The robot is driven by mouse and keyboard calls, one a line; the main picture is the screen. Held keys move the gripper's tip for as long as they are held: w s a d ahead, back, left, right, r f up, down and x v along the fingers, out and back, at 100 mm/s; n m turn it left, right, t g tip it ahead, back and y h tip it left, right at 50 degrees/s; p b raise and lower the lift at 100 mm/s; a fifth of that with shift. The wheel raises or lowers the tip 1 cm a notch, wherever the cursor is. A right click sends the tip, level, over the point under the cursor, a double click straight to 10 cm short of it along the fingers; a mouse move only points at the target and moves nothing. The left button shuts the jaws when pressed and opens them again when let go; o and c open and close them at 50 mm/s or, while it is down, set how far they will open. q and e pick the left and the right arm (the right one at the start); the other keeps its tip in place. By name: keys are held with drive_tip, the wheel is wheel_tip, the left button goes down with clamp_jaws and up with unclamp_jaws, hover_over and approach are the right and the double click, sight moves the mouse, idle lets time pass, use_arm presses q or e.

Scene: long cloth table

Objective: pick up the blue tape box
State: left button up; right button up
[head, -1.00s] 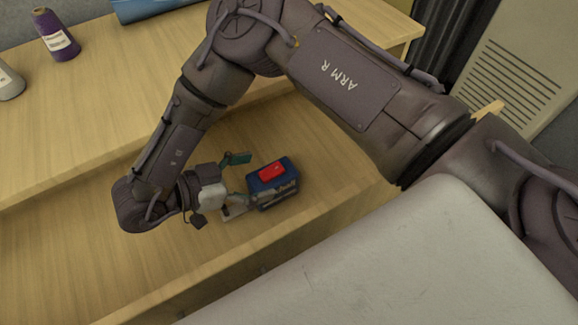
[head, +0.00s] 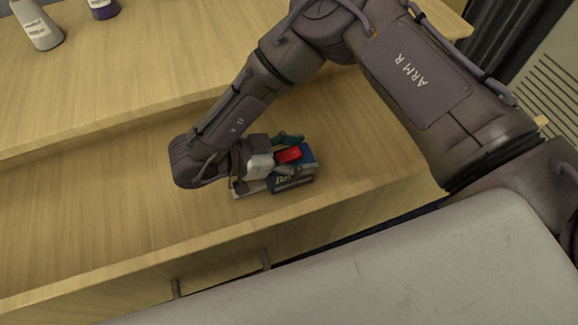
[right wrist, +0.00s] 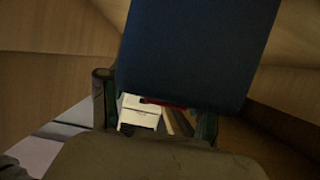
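The blue tape box (head: 293,184), with a red piece (head: 289,155) on top, sits on the lower wooden level in the head view. My right gripper (head: 287,156) reaches it from the left, its fingers apart and over the box, partly hiding it. In the right wrist view, the box's plain blue face (right wrist: 200,45) fills the upper middle and covers part of the right finger. The fingers of my right gripper (right wrist: 155,105) stand apart there; firm contact on both sides cannot be made out. My left gripper is out of view.
A grey spool (head: 36,25) and a purple spool (head: 103,8) stand on the raised level behind. The wooden surface (head: 80,220) left of the gripper is clear; its front edge is close to the box.

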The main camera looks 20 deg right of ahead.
drive_tip(key=shift+d, duration=0.15)
drive_tip(key=c, duration=0.8)
drive_tip(key=shift+c, duration=0.5)
drive_tip(key=shift+r, duration=0.15)
